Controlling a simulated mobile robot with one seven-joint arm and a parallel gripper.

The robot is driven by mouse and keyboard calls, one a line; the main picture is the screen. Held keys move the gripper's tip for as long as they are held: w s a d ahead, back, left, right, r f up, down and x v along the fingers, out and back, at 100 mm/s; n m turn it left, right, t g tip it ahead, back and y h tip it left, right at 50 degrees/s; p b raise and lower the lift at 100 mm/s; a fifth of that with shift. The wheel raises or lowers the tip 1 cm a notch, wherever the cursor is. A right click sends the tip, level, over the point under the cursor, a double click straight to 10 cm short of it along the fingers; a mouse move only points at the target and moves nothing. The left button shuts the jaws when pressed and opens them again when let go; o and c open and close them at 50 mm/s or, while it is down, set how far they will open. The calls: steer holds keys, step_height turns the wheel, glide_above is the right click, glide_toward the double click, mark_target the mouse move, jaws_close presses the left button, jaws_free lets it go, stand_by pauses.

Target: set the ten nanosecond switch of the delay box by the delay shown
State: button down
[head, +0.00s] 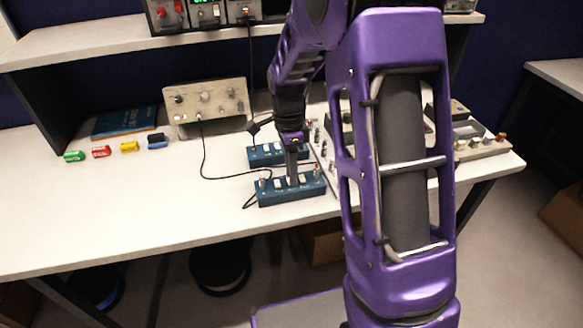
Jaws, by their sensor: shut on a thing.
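A blue delay box (290,195) with a row of small switches on top lies near the middle of the bench. A second blue box (262,155) lies just behind it. My gripper (292,182) points straight down at the top of the front box. Its fingers are shut at a switch near the box's middle. They hide that switch, so its position and marking cannot be told. Small pale levers and end connectors show on both sides of the fingers. A green display (207,12) glows on the shelf unit at the top, too small to read.
A beige knobbed instrument (207,100) stands behind, with a black cable running to the boxes. Green, red (101,152), yellow and blue small parts lie at left by a blue book (124,121). More devices (480,146) stand at right. The front left bench is clear.

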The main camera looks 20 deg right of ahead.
steer(key=c, duration=0.9)
jaws_free()
steer(key=r, duration=0.5)
steer(key=w+r+p, duration=0.1)
steer(key=r, duration=0.5)
steer(key=w+r, duration=0.1)
steer(key=r, duration=0.5)
steer(key=shift+w+r+p, duration=0.15)
steer(key=shift+w+p, duration=0.05)
steer(key=shift+p, duration=0.15)
